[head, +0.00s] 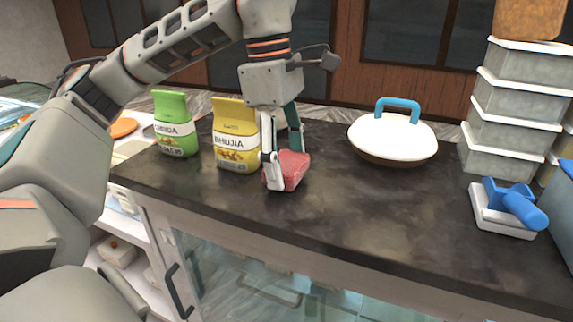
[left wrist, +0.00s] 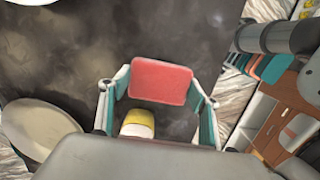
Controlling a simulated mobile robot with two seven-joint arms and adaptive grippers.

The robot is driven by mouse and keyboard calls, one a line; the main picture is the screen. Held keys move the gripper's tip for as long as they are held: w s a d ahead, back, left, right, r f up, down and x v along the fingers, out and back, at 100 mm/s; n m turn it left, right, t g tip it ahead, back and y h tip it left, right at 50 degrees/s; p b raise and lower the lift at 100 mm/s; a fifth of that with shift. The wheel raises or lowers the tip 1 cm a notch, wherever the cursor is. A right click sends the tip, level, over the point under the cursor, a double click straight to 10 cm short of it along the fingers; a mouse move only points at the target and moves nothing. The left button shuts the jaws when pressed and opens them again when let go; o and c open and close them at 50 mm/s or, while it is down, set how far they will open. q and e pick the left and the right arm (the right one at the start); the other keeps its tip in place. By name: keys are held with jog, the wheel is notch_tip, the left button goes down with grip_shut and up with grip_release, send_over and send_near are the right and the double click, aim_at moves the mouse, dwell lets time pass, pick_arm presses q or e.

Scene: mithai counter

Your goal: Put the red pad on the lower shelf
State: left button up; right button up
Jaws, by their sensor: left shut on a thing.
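The red pad (head: 289,171) is a small rounded block at the front part of the dark countertop, beside the yellow bag. My left gripper (head: 284,163) points down from above and is shut on the pad, one finger on either side. In the left wrist view the red pad (left wrist: 160,82) sits between the tips of my left gripper (left wrist: 160,88). Whether the pad touches the countertop or hangs just above it, I cannot tell. A pale shelf (head: 128,243) shows below the counter at the lower left. My right gripper is not in view.
A green bag (head: 175,125) and a yellow bag (head: 236,135) stand left of the pad. A white-lidded dish (head: 393,137), a blue-handled press (head: 505,209) and stacked tubs (head: 513,110) are to the right. The counter between pad and press is clear. A glass-fronted case (head: 240,285) is below.

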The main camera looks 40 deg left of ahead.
pick_arm(q)
jog(key=shift+f, duration=0.55)
jog(key=shift+f, duration=0.2)
jog(key=o, duration=1.1)
